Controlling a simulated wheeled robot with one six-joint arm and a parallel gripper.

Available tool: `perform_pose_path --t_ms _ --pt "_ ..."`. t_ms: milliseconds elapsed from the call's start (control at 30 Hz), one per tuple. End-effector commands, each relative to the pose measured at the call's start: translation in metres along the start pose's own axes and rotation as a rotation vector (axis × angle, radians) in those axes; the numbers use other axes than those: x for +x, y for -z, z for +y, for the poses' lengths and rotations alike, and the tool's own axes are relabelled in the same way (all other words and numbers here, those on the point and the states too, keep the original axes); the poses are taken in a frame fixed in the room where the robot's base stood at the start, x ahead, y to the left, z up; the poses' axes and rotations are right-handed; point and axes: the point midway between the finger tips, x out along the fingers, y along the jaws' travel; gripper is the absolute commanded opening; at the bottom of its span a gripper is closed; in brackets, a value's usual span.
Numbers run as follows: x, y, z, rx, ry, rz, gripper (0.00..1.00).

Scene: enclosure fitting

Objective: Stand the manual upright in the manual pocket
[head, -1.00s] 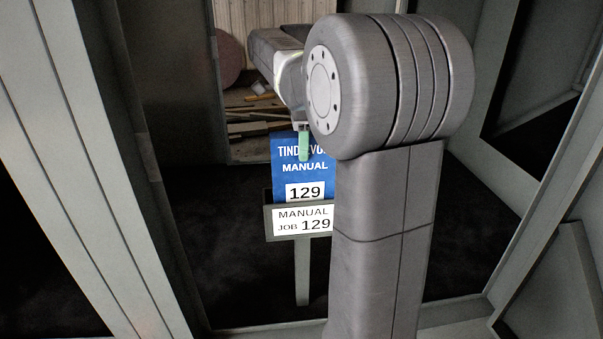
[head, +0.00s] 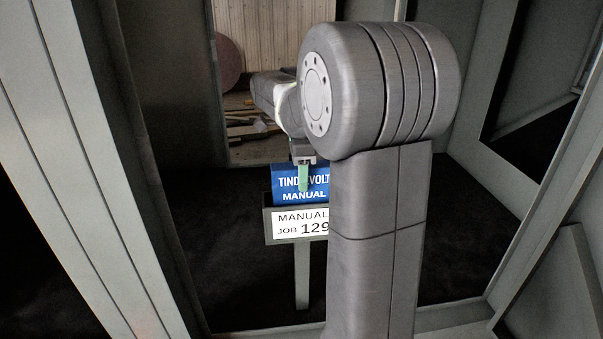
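The blue manual (head: 287,184) stands upright in the head view, its lower part hidden behind the front wall of the manual pocket. The manual pocket (head: 270,228) is a grey holder on a post, with a white label reading "MANUAL JOB 129". My gripper (head: 303,186) is at the manual's top edge, and a green finger lies over its front face. It appears shut on the manual; the far finger is hidden. The manual's right edge and the pocket's right end are hidden behind my arm.
Grey frame posts stand left (head: 95,150) and right (head: 530,170) of the dark enclosure. Through an opening behind, several wooden pieces (head: 250,128) lie near a pale corrugated wall. My arm blocks the view right of the pocket.

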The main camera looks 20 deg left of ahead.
Motion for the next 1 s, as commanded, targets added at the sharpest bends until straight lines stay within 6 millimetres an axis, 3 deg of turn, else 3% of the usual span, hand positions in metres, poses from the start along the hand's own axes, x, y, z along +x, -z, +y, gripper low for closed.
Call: perform_pose_path --t_ms 100,467,1000 --pt "0.0 0.0 0.0 0.0 -0.001 0.0 0.58" --pt "-0.007 0.0 0.0 0.0 0.0 0.0 0.58" --pt "-0.108 0.0 -0.001 0.0 0.002 -0.001 0.58"
